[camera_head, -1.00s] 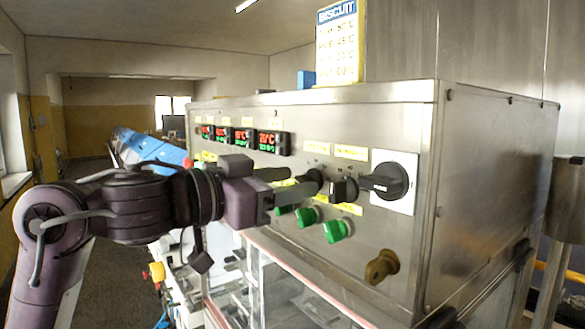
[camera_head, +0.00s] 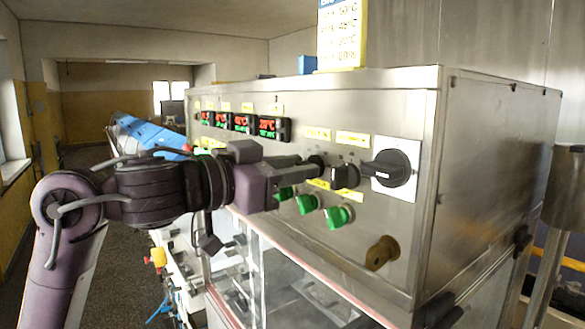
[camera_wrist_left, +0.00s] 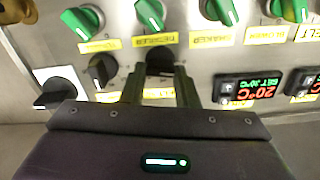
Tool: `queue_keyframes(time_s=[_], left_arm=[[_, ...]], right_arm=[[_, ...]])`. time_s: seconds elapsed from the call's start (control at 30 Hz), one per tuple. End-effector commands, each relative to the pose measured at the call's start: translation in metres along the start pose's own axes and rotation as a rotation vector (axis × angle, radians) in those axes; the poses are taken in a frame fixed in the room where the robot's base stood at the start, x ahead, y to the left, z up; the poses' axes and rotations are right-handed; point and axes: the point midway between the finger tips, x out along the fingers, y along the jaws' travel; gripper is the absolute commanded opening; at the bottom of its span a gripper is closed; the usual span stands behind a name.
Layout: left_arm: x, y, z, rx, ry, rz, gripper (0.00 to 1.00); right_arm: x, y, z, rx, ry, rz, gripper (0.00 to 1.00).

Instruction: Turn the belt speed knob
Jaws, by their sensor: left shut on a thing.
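A black knob (camera_head: 317,163) sits on the steel control panel (camera_head: 325,235). My left gripper (camera_head: 308,168) comes in from the left with its fingers at this knob. In the left wrist view, which shows the panel upside down, the knob (camera_wrist_left: 160,62) sits between the two fingers (camera_wrist_left: 160,82), and the gripper is shut on it. The yellow label by the knob (camera_wrist_left: 155,95) is partly hidden by the fingers, so I cannot read it whole. My right gripper is not in view.
A second black knob (camera_head: 346,177) is close beside the held one, then a large black rotary switch (camera_head: 391,168). Green switches (camera_head: 339,217) sit below, red-lit displays (camera_head: 273,127) to the left. A brass fitting (camera_head: 382,253) sticks out low on the panel.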

Motion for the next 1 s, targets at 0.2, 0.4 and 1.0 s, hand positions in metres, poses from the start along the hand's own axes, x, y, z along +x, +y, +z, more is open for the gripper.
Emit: queue_keyframes(time_s=[0.2,0.4,1.0], left_arm=[[0.000,0.000,0.001,0.086,-0.002,-0.003,0.04],[0.000,0.001,0.002,0.240,-0.002,-0.002,0.04],[0.000,0.002,0.003,0.810,-0.001,-0.002,0.04]], right_arm=[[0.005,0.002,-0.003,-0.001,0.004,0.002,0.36],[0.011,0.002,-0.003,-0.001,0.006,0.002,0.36],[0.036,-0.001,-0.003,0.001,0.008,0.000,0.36]])
